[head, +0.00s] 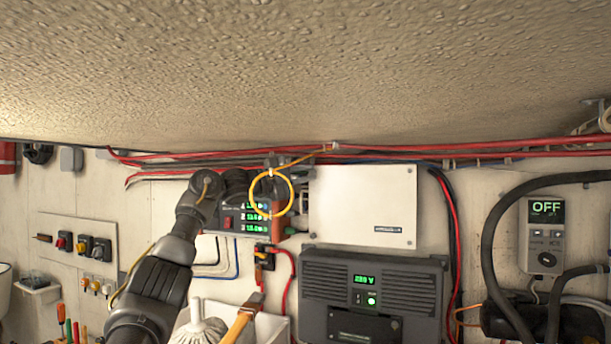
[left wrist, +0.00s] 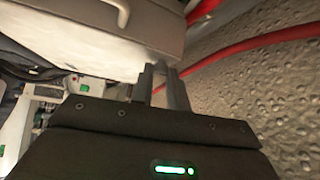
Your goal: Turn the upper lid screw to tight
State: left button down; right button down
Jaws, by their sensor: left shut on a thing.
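A white box with a flat lid (head: 362,205) is fixed on the wall, right of the middle in the head view. It also shows at the top of the left wrist view (left wrist: 95,45). Small dark dots mark the lid's right corners. My left gripper (head: 302,174) is at the box's upper left edge. In the left wrist view its two fingers (left wrist: 162,78) are close together, with the tips at the box's edge. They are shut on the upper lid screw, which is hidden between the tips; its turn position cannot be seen. My right gripper is not in view.
Red cables (head: 460,153) run along the top of the wall, close above the gripper. A yellow cable loop (head: 271,212) hangs in front of my left wrist. A meter panel (head: 245,215) and a dark inverter (head: 372,290) are below. A textured ceiling (head: 300,75) is overhead.

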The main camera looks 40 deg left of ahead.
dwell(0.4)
pick_arm(q)
jog(key=c, duration=1.4)
grip_release()
jog(key=shift+o, duration=0.2)
jog(key=b+v, duration=0.5)
jog(key=v, duration=0.5)
jog(key=shift+s+a, duration=0.2)
jog(key=shift+s, duration=0.15)
